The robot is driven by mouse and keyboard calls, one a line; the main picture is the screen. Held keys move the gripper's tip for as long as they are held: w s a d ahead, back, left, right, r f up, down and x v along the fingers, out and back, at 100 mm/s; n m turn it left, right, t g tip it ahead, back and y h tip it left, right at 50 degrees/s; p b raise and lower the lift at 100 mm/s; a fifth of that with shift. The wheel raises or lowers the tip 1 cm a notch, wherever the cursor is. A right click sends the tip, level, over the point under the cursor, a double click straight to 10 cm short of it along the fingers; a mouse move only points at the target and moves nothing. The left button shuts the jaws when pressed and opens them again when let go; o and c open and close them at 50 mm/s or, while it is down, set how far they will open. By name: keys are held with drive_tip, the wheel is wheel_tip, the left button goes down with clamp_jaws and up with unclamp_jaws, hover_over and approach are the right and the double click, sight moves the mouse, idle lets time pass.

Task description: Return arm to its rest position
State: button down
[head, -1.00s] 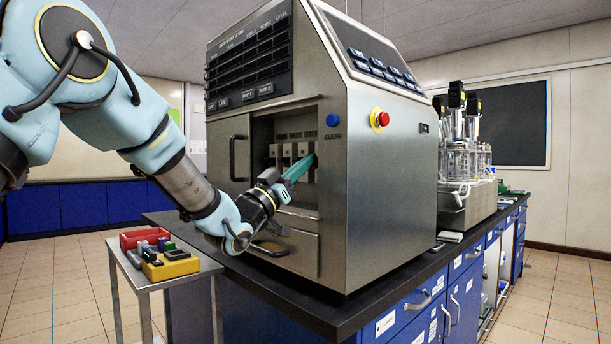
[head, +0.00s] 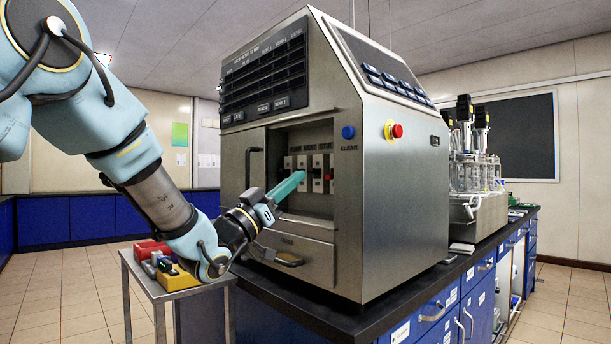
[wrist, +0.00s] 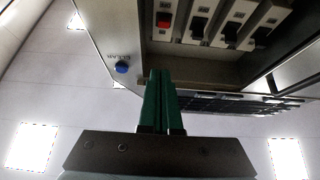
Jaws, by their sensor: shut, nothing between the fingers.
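My gripper (head: 285,187) has teal fingers and is shut with nothing between them. In the head view it is in front of the open recess of the steel control cabinet (head: 400,200), close to a row of switch modules (head: 318,172). I cannot tell the exact gap between the fingertips and the modules. In the wrist view the closed green fingers (wrist: 161,95) point toward the cabinet. A red switch (wrist: 165,20) and several black switches show beyond them, and the blue button (wrist: 122,67) lies left of the fingers.
A drawer handle (head: 288,260) juts out below the recess. Glass bioreactor vessels (head: 470,175) stand behind the cabinet at the right. The floor at the left is clear.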

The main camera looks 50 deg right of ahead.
drive_tip(key=shift+a+f, duration=0.35)
drive_tip(key=shift+a, duration=0.1)
idle(0.3)
